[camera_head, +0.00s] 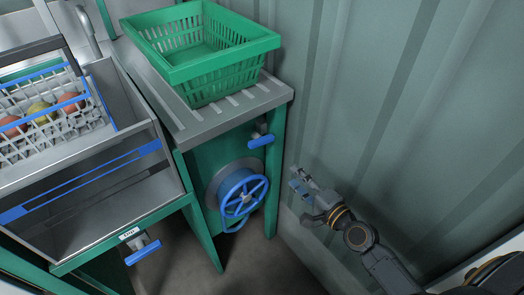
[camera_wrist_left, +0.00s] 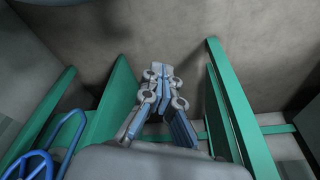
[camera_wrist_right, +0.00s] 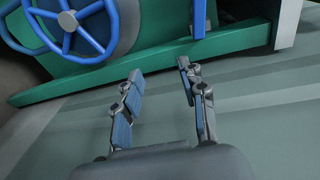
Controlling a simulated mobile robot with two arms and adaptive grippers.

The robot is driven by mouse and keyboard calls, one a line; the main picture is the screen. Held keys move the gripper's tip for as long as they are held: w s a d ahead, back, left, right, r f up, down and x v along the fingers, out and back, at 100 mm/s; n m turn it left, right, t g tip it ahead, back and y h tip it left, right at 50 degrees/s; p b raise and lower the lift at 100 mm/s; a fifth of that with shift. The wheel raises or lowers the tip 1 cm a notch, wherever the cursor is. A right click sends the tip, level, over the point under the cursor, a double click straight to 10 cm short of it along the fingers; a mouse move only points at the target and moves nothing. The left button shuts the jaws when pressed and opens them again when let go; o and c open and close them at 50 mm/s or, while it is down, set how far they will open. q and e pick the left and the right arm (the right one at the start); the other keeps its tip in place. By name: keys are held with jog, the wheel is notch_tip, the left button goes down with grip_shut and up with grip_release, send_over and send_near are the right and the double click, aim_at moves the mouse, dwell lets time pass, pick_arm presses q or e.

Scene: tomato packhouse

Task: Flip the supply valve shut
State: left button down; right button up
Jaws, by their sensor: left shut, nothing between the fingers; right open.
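A blue lever handle (camera_head: 261,140) sits on the green cabinet's side under the drainboard; its blue bar also shows at the top of the right wrist view (camera_wrist_right: 199,18). No readable marking shows which is the supply valve. My right gripper (camera_head: 300,184) is open and empty, right of the handwheel and below the first lever, apart from both. My left gripper (camera_wrist_left: 160,78) is shut and empty between green panels, outside the head view.
A green crate (camera_head: 221,70) stands on the steel drainboard (camera_head: 270,95). A wire basket with fruit (camera_head: 50,118) is at the sink on the left. A ribbed wall (camera_head: 400,110) is close on the right. Green cabinet legs (camera_head: 274,200) stand beside the handwheel.

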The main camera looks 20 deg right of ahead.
jog(key=m+t+y, duration=0.1)
send_near(266, 142)
jog(key=s, duration=0.1)
jog(key=x, duration=0.3)
jog(key=p+x, duration=0.1)
jog(key=x, duration=0.1)
jog(key=shift+w+d, duration=0.2)
jog(key=shift+w, duration=0.25)
jog(key=x, duration=0.6)
jog(key=shift+a+f, duration=0.1)
pick_arm(q)
jog(key=shift+s+a+f, duration=0.1)
jog(key=shift+s+f, duration=0.2)
jog(key=shift+f, duration=0.45)
jog(key=shift+s+f, duration=0.3)
jog(key=shift+f, duration=0.5)
jog(key=shift+s+a+f, duration=0.1)
jog(key=shift+s+f, duration=0.2)
jog(key=shift+f, duration=0.45)
pick_arm(e)
jog(key=shift+w+a, duration=0.25)
jog(key=shift+w, duration=0.3)
grip_shut()
